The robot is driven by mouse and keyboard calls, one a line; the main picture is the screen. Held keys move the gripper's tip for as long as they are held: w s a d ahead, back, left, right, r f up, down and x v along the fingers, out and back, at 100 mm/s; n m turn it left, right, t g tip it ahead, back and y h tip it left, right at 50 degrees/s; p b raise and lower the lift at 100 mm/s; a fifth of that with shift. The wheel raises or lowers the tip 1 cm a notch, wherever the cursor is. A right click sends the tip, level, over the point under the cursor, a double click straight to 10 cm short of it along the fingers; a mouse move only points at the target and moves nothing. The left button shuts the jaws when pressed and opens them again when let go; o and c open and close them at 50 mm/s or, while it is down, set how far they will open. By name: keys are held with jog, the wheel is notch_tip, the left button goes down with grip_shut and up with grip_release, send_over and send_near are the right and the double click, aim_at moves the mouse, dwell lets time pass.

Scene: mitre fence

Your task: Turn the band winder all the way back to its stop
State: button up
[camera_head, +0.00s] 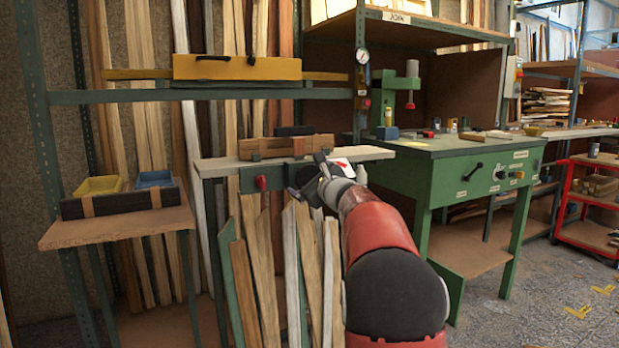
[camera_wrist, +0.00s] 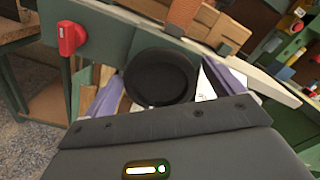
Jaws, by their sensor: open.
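A black round knob (camera_wrist: 160,77), which I take to be the band winder, sits on the front of a dark green plate (camera_wrist: 108,27). My gripper (camera_wrist: 163,88) is open, with a purple-grey finger on each side of the knob. I cannot tell whether the fingers touch it. A red knob (camera_wrist: 72,38) is on the same plate to the left. In the head view my gripper (camera_head: 318,182) is at the right part of the green plate (camera_head: 282,176) and hides the black knob; the red knob (camera_head: 261,183) shows beside it.
The plate hangs at the front of a narrow pale board (camera_head: 216,165). A wooden block (camera_head: 280,148) lies on the board. Upright timber offcuts (camera_head: 264,270) stand below. A green workbench (camera_head: 470,165) is close on the right, and a small wooden table (camera_head: 110,232) is on the left.

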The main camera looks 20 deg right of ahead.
jog(key=c, duration=1)
jog(key=shift+o, duration=0.2)
jog(key=shift+f+n+b, duration=0.15)
jog(key=shift+n+b, duration=0.25)
jog(key=shift+b, duration=0.25)
jog(key=n+b, duration=0.2)
jog(key=shift+f+b, duration=0.15)
jog(key=shift+b, duration=0.15)
jog(key=n+b, duration=0.3)
jog(key=shift+n+b, duration=0.35)
jog(key=shift+n, duration=0.05)
jog(key=n+b, duration=0.2)
jog(key=n, duration=0.1)
jog(key=shift+b, duration=0.35)
jog(key=shift+n+b, duration=1.05)
jog(key=shift+n, duration=1.05)
